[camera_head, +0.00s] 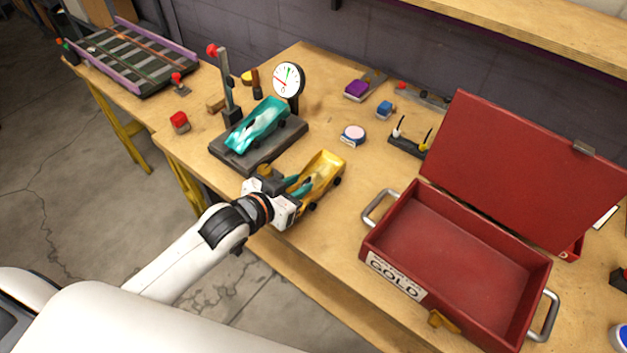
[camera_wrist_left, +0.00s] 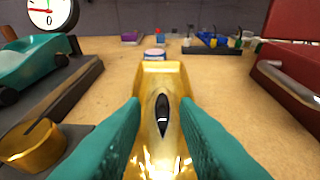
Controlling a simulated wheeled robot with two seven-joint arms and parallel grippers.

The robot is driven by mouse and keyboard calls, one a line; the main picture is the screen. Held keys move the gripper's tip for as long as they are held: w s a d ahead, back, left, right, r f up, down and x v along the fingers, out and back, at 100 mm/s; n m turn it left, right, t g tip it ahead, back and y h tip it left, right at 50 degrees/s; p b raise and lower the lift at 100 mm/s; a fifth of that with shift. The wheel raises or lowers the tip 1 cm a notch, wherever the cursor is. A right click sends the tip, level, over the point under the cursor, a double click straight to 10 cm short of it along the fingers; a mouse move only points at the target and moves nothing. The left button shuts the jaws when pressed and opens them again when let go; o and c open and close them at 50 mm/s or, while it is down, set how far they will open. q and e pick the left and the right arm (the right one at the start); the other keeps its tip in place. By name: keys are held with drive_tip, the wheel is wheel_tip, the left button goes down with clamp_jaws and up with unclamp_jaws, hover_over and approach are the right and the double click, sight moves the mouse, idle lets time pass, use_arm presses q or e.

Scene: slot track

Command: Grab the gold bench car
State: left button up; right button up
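The gold bench car (camera_head: 319,175) sits on the wooden bench beside the dark scale platform. My left gripper (camera_head: 298,186) is at the car's near end, low over the bench. In the left wrist view, the gold car (camera_wrist_left: 160,85) lies lengthwise between the two teal fingers (camera_wrist_left: 161,112). One finger is on each side, very close to the body. I cannot tell whether they press on it. The fingers hide parts of its sides. My right gripper is not in view.
A teal car (camera_head: 258,124) rests on the scale platform (camera_head: 262,158) with a dial gauge (camera_head: 288,79) behind. An open red box (camera_head: 375,238) labelled GOLD stands at the right, its handle near the car. A small round tin (camera_head: 353,135) lies beyond the car.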

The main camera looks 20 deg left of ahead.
sight(311, 176)
use_arm(q)
drive_tip(key=x, duration=0.4)
drive_tip(key=shift+w+d+r, duration=0.2)
clamp_jaws()
drive_tip(key=shift+r, duration=0.1)
